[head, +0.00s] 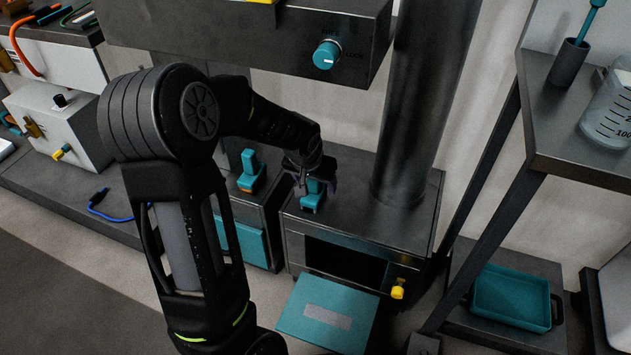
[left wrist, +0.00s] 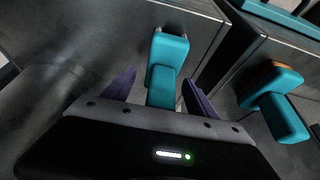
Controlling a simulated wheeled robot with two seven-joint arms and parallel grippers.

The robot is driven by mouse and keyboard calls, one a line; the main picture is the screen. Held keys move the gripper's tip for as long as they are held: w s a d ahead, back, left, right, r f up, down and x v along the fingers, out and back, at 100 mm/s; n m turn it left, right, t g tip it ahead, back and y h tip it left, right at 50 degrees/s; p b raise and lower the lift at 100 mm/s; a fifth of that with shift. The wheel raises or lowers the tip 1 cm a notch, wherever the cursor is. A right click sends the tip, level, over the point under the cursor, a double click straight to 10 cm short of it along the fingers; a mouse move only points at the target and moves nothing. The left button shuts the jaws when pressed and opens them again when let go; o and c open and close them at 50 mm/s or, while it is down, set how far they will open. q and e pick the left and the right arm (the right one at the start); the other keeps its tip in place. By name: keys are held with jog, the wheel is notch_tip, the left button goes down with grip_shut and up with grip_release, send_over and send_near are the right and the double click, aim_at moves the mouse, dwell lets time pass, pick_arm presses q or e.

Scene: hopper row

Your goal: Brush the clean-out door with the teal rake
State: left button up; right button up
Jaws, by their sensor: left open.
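A teal panel with a grey strip, the clean-out door (head: 298,298), stands swung out below a dark opening in a dark metal box (head: 405,228). My left gripper (head: 314,181) is above the box top, at a teal upright handle (head: 312,203). In the left wrist view its purple fingers (left wrist: 157,92) are open, one on each side of this teal handle (left wrist: 168,48); contact cannot be told. A teal-handled tool (head: 592,18), possibly the rake, stands in a dark cup (head: 568,63) at the upper right; its lower end is hidden. My right gripper is out of view.
A second teal handle (head: 249,172) with an orange base stands on the box to the left. A thick vertical pipe (head: 417,105) rises just right of my gripper. A yellow latch (head: 398,289) sits beside the opening. A teal tray (head: 512,296) lies under the right-hand shelf.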

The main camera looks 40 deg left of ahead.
pick_arm(q)
jog(key=shift+c, duration=0.6)
grip_shut()
jog(key=shift+c, duration=1.2)
grip_release()
jog(key=shift+r, duration=0.1)
jog(key=shift+r+p, duration=1.1)
jog(key=shift+r, duration=0.25)
grip_shut()
